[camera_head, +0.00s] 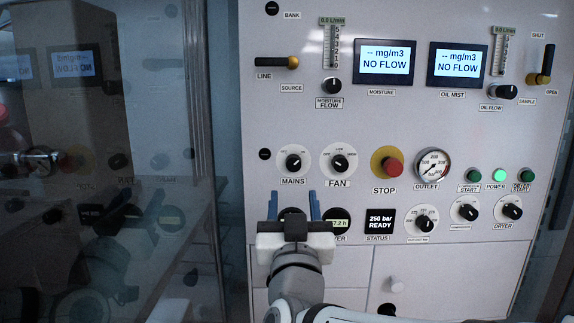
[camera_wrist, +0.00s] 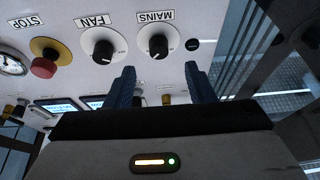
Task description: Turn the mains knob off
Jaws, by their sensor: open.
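The mains knob (camera_head: 293,162) is a black knob on a round white dial, with a MAINS label below it, at the left of the panel's middle row. It also shows in the wrist view (camera_wrist: 157,46), upside down, above my gripper's fingers. My gripper (camera_head: 293,204) has two blue fingers, apart and empty, below the mains knob in the head view. The fingers also show in the wrist view (camera_wrist: 160,85), one on each side below the dial. No contact with the knob shows. My gripper hides part of the controls behind it.
The fan knob (camera_head: 339,163) is just right of the mains knob. The red stop button (camera_head: 392,167) on its yellow base stands further right, beside the outlet gauge (camera_head: 432,166). A status display (camera_head: 380,224) is right of my gripper. A dark reflective glass pane (camera_head: 110,160) borders the panel's left.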

